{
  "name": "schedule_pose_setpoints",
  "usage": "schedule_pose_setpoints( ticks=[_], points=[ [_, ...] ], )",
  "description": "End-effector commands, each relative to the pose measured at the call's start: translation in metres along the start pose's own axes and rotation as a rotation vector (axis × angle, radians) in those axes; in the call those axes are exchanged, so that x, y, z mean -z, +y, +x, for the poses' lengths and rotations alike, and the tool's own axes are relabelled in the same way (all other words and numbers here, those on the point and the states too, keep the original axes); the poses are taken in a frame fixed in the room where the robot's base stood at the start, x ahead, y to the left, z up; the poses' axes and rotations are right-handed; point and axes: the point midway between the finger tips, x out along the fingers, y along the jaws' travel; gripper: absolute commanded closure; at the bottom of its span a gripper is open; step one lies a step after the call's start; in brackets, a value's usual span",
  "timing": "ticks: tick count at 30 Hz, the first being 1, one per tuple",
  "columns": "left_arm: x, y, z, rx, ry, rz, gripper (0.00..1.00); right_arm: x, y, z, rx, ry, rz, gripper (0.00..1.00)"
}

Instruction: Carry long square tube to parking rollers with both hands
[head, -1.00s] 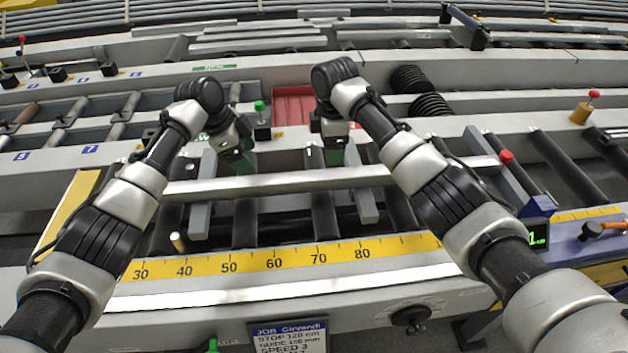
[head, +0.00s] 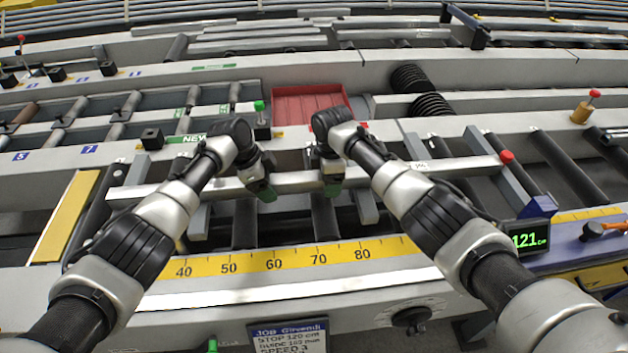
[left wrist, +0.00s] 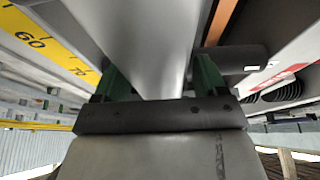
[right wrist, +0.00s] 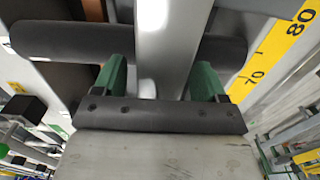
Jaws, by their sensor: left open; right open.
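The long square tube (head: 295,182) is a pale grey bar lying left to right across the dark rollers behind the yellow scale. My left gripper (head: 262,190) is at the tube left of its middle, with green fingers apart. In the left wrist view the tube (left wrist: 160,45) runs between the open fingers (left wrist: 158,85). My right gripper (head: 331,180) is close by to the right, also open. In the right wrist view the tube (right wrist: 163,45) passes between its fingers (right wrist: 162,82). I cannot tell which rollers are the parking rollers.
A red tray (head: 305,104) lies behind the grippers. A red-knobbed stop (head: 507,157) stands by the tube's right end, near a display (head: 530,240) reading 121 cm. The yellow scale (head: 290,258) runs along the front. Further roller lanes (head: 90,107) lie at the back left.

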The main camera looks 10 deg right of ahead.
Motion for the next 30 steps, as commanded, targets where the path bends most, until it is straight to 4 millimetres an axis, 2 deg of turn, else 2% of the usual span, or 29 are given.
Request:
schedule_pose_setpoints(
  ticks=[2,16,30],
  points=[
    [0.0001,0.0000,-0.0001,0.000,0.000,0.000,0.28,0.0001,-0.0001,0.0000,0.000,0.000,0.000,0.28],
    [-0.0001,0.0000,-0.0005,0.000,0.000,0.000,1.00,-0.0001,0.0001,-0.0004,0.000,0.000,0.000,1.00],
    [0.0016,-0.0007,-0.0033,0.002,0.002,0.001,1.00,0.0000,0.0010,-0.0036,-0.004,0.001,0.000,1.00]
  ],
)
